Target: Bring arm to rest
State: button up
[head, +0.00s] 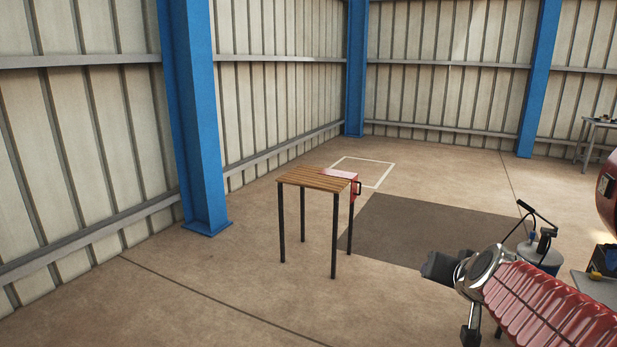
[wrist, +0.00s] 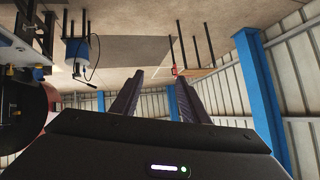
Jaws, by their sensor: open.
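My arm reaches in from the lower right of the head view, with a red ribbed cover. My gripper (head: 441,267) is the dark end of it, held in the air above the floor, to the right of and apart from the wooden table. In the wrist view, which is upside down, my gripper (wrist: 157,90) shows two dark fingers spread apart with nothing between them. The fingertips point toward the room, and no object touches them.
A slatted wooden table (head: 312,180) with a red item (head: 342,174) at its far right corner stands mid-floor. A blue-grey container (head: 537,257) with a lever is near my arm at right. Blue columns (head: 195,120) line the wall. Open floor lies in front.

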jog(key=s+a+f+n+g, duration=0.2)
jog(key=s+a, duration=0.4)
jog(key=s, duration=0.4)
jog(key=s+a+f+n+g+y, duration=0.1)
jog(key=s+a+f+n+g, duration=0.2)
jog(key=s+a, duration=0.4)
jog(key=s+f, duration=0.1)
jog(key=s, duration=0.3)
jog(key=shift+s+f+y, duration=0.25)
jog(key=shift+f+y, duration=0.05)
jog(key=shift+c, duration=0.3)
